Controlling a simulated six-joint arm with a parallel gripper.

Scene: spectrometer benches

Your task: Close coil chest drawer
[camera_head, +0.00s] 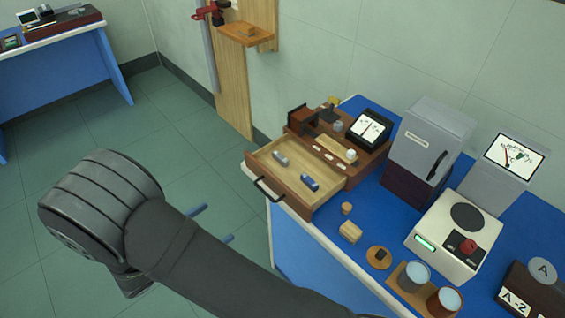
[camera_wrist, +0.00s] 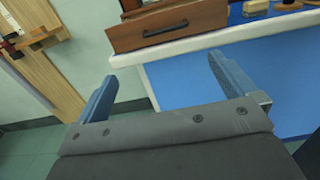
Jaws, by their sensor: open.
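The coil chest drawer (camera_head: 297,174) is pulled out toward the left from the wooden chest (camera_head: 345,150) on the blue bench. Its light wooden inside holds a grey piece (camera_head: 280,158) and a blue piece (camera_head: 310,183). Its dark handle (camera_head: 266,189) is on the front face. The wrist view shows the brown drawer front (camera_wrist: 180,22) with the handle (camera_wrist: 165,29), beyond my fingers. My gripper (camera_wrist: 165,90) is open and empty, its two blue fingers below and short of the drawer front. In the head view the fingers (camera_head: 212,223) show left of the bench edge, partly behind my arm.
The blue bench (camera_head: 385,205) also carries a grey cabinet (camera_head: 430,145), a white device with a red knob (camera_head: 455,240), two cups (camera_head: 430,290) and small wooden pieces (camera_head: 350,231). A wooden wall panel (camera_head: 231,80) stands behind. Open floor (camera_head: 180,110) lies left of the drawer.

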